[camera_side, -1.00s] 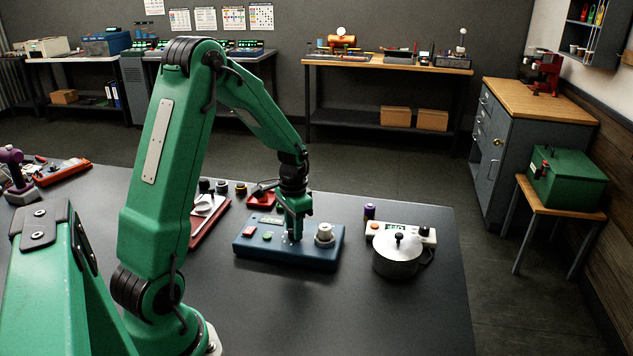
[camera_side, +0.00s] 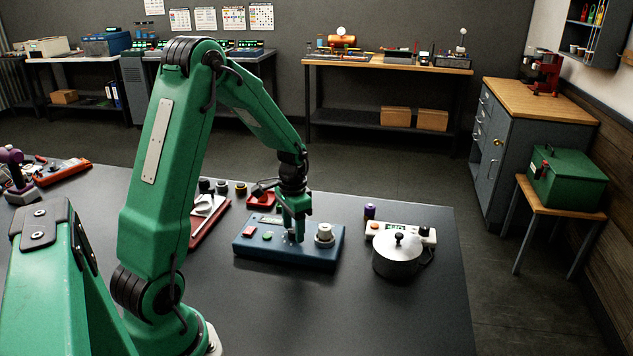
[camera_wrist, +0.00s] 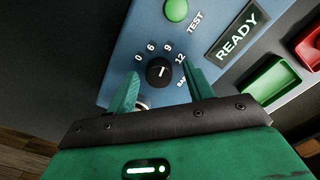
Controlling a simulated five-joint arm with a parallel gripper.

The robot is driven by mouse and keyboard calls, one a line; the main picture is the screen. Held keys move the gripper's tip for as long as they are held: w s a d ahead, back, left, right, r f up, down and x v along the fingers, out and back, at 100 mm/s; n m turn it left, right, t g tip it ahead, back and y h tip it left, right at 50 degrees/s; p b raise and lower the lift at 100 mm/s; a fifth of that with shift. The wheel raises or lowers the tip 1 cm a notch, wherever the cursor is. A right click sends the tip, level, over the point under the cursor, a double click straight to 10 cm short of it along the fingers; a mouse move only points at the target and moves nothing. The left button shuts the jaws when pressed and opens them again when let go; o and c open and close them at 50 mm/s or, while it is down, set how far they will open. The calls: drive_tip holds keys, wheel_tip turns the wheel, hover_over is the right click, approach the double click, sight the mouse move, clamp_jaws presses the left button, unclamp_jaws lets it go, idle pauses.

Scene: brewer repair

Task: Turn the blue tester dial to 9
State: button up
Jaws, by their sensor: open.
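The blue tester (camera_side: 270,255) lies on the dark table in the side view and fills the upper middle of the wrist view (camera_wrist: 125,40). Its round black dial (camera_wrist: 158,72) has a white pointer mark, which appears to point at or close to the 9. The labels 0, 6, 9 and 12 run in an arc beyond it. My gripper (camera_wrist: 158,70) is open, one green finger on each side of the dial, with visible gaps to it. In the side view my gripper (camera_side: 294,238) is low over the tester; the dial is hidden there.
The tester carries a green TEST button (camera_wrist: 176,9), a READY display (camera_wrist: 238,34) and a metal fitting (camera_side: 324,235). A metal pot (camera_side: 397,262) and a white device (camera_side: 427,235) stand to the right. A red tray (camera_side: 207,227) lies to the left. The table front is clear.

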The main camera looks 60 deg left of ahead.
sight(294, 229)
drive_tip(key=shift+r, duration=3.85)
drive_tip(key=shift+d+r, duration=0.3)
drive_tip(key=shift+r, duration=0.05)
drive_tip(key=s+d+r+t, duration=0.3)
drive_tip(key=s+d+r, duration=0.3)
drive_tip(key=d, duration=0.3)
drive_tip(key=s+d+r+t, duration=0.2)
drive_tip(key=s+d+r, duration=0.3)
drive_tip(key=s+d, duration=0.2)
drive_tip(key=d, duration=0.2)
drive_tip(key=shift+d+r+t, duration=0.35)
drive_tip(key=shift+t, duration=0.05)
